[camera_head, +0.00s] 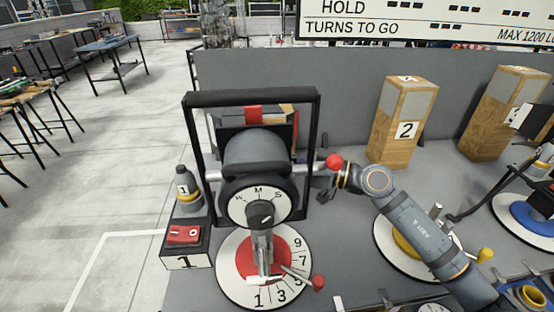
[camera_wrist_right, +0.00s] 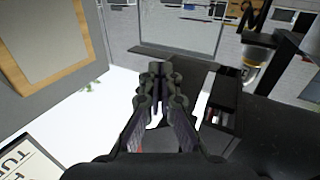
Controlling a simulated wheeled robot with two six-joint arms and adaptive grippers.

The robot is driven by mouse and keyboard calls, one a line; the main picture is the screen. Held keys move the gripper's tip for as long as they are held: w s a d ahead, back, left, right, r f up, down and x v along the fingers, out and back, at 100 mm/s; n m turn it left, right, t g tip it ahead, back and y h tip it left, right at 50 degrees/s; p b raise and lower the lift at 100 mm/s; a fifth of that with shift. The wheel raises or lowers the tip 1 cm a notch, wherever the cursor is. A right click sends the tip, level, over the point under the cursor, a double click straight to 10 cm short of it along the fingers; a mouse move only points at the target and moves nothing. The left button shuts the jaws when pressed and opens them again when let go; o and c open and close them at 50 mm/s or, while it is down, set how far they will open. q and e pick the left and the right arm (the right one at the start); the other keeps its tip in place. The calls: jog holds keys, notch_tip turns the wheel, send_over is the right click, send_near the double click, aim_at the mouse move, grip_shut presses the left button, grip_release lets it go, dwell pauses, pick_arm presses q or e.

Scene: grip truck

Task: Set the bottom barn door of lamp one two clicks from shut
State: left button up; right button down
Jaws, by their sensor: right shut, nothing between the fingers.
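Lamp one (camera_head: 255,160) stands in a black yoke, its back with the W-M-S dial (camera_head: 260,205) towards me. Dark flaps (camera_head: 228,122) show above its far side; the bottom barn door is not clearly visible in the head view. My right gripper (camera_head: 325,191) is beside the lamp's right side, just below a red ball knob (camera_head: 334,161). In the right wrist view my right gripper (camera_wrist_right: 158,72) is shut and empty, with dark panels (camera_wrist_right: 222,98) of the lamp beyond and to its right. I cannot tell which panel is the bottom door. My left gripper is out of view.
A red and white numbered disc (camera_head: 232,272) lies under the lamp. A box with a red switch (camera_head: 184,235) stands left. Wooden block 2 (camera_head: 397,118) stands behind right. A second disc with yellow (camera_head: 388,235) lies under my right arm. A grey wall (camera_head: 345,85) backs the bench.

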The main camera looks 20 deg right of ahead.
jog(key=shift+r, duration=0.1)
jog(key=shift+r+p, duration=0.15)
jog(key=shift+p, duration=0.2)
jog(key=shift+w+f, duration=0.2)
jog(key=shift+f, duration=0.6)
